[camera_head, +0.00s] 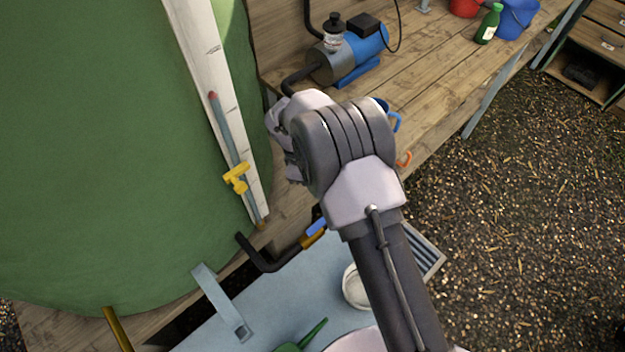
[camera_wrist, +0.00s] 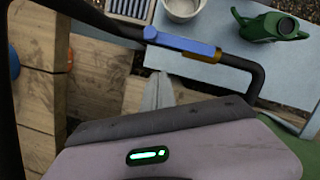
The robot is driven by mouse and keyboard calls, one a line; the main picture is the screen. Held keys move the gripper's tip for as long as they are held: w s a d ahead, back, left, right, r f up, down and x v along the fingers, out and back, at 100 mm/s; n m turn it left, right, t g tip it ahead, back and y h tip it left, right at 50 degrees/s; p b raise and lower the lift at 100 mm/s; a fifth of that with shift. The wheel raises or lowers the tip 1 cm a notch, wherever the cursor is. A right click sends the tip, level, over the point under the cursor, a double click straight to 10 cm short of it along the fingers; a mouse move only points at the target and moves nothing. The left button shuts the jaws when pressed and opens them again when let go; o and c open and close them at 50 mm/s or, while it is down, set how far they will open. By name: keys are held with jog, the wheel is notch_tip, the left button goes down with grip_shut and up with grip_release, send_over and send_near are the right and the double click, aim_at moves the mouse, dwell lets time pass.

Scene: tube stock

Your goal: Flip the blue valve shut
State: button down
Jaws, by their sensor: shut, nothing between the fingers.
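The blue valve handle (camera_wrist: 180,42) lies roughly in line with the black pipe in the wrist view, over a brass body (camera_wrist: 203,56). In the head view the blue handle (camera_head: 317,227) shows just left of my forearm, beside the brass-coloured part (camera_head: 313,239). My gripper (camera_wrist: 158,92) is shut and empty in the wrist view. Its grey tip is apart from the handle in the picture, below it. In the head view my wrist and arm hide most of the gripper and part of the pipe.
A blue pump (camera_head: 345,55) sits on the wooden bench. A green watering can (camera_wrist: 268,25) and a white bowl (camera_wrist: 183,8) are on the pale blue surface (camera_wrist: 225,75).

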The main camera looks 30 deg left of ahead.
jog(key=d+f+b, duration=0.2)
jog(key=d+f, duration=0.1)
jog(key=d, duration=0.2)
jog(key=shift+w+f, duration=0.35)
jog(key=shift+w, duration=0.1)
jog(key=d+m, duration=0.2)
jog(key=m, duration=0.1)
jog(key=shift+s+d+g+p, duration=0.15)
jog(key=shift+d+g+p, duration=0.2)
jog(key=shift+g, duration=0.05)
jog(key=s+d+m+g+y, duration=0.1)
jog(key=s+d+m, duration=0.2)
jog(key=s+m, duration=0.2)
jog(key=s+d+m+g+y+b, duration=0.1)
jog(key=s+d+m, duration=0.3)
jog(key=m, duration=0.6)
jog(key=shift+s+m+g, duration=0.3)
jog(key=shift+s, duration=0.2)
